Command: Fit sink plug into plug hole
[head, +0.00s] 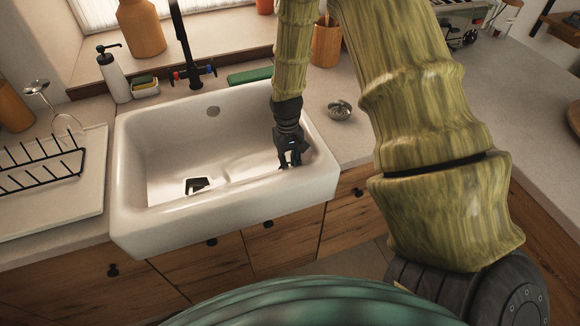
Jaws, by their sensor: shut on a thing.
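The white sink (228,218) has a dark plug hole (197,186) in its floor, left of centre. A pale shape shows inside the dark opening. My gripper (291,161) points down inside the sink, near its right wall and well to the right of the plug hole. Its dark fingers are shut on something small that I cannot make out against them. A small round metal piece (339,110) lies on the counter just right of the sink. I cannot tell whether it is a plug.
A black tap (185,50) stands behind the sink. A soap bottle (112,74) and sponges (144,87) are at the back left. A black dish rack (40,165) is on the left. The sink floor between gripper and plug hole looks clear.

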